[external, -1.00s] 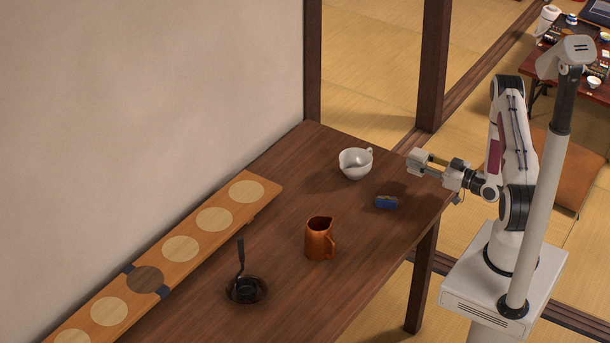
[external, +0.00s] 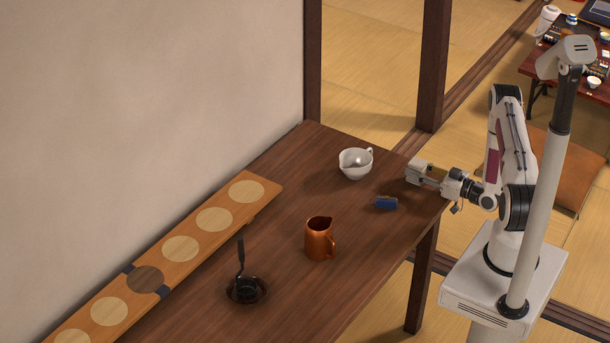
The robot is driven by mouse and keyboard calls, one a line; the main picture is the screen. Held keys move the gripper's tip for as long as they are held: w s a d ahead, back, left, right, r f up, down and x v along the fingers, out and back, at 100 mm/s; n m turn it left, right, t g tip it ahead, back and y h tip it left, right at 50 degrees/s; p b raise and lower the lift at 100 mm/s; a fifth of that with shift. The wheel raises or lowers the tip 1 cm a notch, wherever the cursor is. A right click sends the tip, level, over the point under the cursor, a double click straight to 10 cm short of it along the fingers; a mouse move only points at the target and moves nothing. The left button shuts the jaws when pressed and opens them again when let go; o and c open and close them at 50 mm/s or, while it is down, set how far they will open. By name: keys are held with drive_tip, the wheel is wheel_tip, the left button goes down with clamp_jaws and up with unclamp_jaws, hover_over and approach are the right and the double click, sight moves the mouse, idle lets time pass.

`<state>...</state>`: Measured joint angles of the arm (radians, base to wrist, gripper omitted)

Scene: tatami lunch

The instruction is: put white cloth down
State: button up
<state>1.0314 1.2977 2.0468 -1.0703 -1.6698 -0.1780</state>
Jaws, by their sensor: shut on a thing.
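My gripper (external: 420,175) is at the right edge of the table, shut on a small pale thing that I take to be the white cloth. The cloth is hard to tell apart from the pale fingers at this size. The gripper is low, close to the table top; I cannot tell whether the cloth touches the wood. No other white cloth shows on the table.
The dark wooden table (external: 345,292) holds a white spouted cup (external: 356,164), a small blue object (external: 386,203), a copper pitcher (external: 319,239) and a black-handled tool in a dark dish (external: 246,290). A board with round pads (external: 205,236) runs along the wall.

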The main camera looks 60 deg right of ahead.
sight(425, 174)
drive_tip(key=shift+f, duration=0.2)
drive_tip(key=o, duration=1.1)
drive_tip(key=shift+s+d+f, duration=0.15)
drive_tip(key=shift+s, duration=1.2)
drive_tip(key=shift+s+d+f, duration=0.1)
drive_tip(key=shift+s, duration=2.45)
drive_tip(key=shift+o, duration=0.6)
